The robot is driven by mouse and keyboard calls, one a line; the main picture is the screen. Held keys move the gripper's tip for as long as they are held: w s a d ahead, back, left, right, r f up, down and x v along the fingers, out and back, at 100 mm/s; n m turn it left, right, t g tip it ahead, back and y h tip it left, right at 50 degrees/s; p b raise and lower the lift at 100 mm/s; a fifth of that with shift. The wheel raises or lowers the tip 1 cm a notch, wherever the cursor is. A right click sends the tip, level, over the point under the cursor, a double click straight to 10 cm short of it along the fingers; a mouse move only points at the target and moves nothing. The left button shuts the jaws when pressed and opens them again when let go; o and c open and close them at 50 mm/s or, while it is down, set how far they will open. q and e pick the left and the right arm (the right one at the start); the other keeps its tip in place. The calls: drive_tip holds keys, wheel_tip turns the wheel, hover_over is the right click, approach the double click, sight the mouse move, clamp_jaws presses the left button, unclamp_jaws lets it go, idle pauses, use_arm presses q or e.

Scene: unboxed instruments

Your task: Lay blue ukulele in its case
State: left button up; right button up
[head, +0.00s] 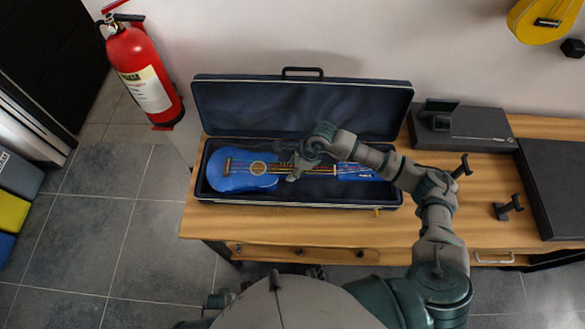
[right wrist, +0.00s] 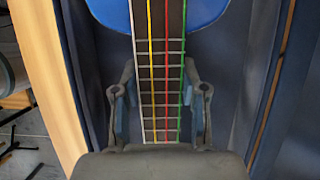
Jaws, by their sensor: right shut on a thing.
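The blue ukulele (head: 240,172) lies face up inside the open case (head: 302,106), body at the left and headstock (head: 357,172) at the right. In the right wrist view its neck (right wrist: 160,70) runs between the fingers, with the blue body (right wrist: 105,12) beyond. My right gripper (head: 291,170) reaches into the case and is shut on the neck; it also shows in the right wrist view (right wrist: 160,105). My forearm hides part of the neck. Whether the ukulele rests fully on the case bottom is unclear. My left gripper is not in view.
The case stands on a wooden table (head: 310,228), its lid raised at the back. A black box (head: 480,135), dark stands (head: 508,207) and a dark flat case (head: 560,180) are at the right. A fire extinguisher (head: 140,75) hangs at the left. A yellow ukulele (head: 540,18) hangs above.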

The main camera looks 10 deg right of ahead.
idle(0.3)
drive_tip(key=shift+f+b, duration=0.2)
drive_tip(key=shift+b, duration=0.2)
idle(0.4)
drive_tip(key=o, duration=1.4)
drive_tip(key=shift+c, duration=0.2)
drive_tip(key=shift+f, duration=0.1)
